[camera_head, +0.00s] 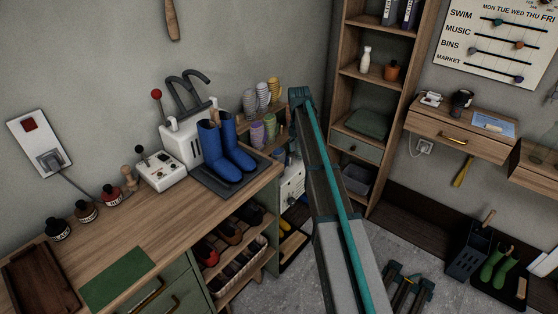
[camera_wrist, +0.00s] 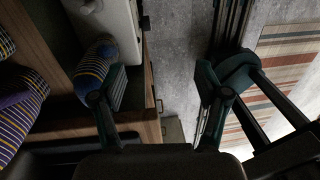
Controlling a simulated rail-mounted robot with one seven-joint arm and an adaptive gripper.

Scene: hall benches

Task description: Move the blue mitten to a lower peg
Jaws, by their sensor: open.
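My gripper (camera_wrist: 160,88) is open in the wrist view, with nothing between its fingers. A blue mitten with thin yellowish stripes (camera_wrist: 93,70) is just left of the left finger, which partly covers it; I cannot tell whether they touch. In the head view several striped mittens hang on a wooden peg rack on the back wall, pale grey (camera_head: 262,95) and yellow (camera_head: 274,88) ones above, a purple one (camera_head: 257,133) and a green one (camera_head: 270,126) below. My arm crosses in front of the rack's right side and hides part of it. My gripper is not clearly visible there.
Other purple-and-yellow striped mittens (camera_wrist: 22,105) are at the wrist view's left. Blue boots (camera_head: 225,150) stand on a dark mat on the bench (camera_head: 170,215), beside the rack. A tall shelf (camera_head: 365,100) stands to the right. Open floor lies below.

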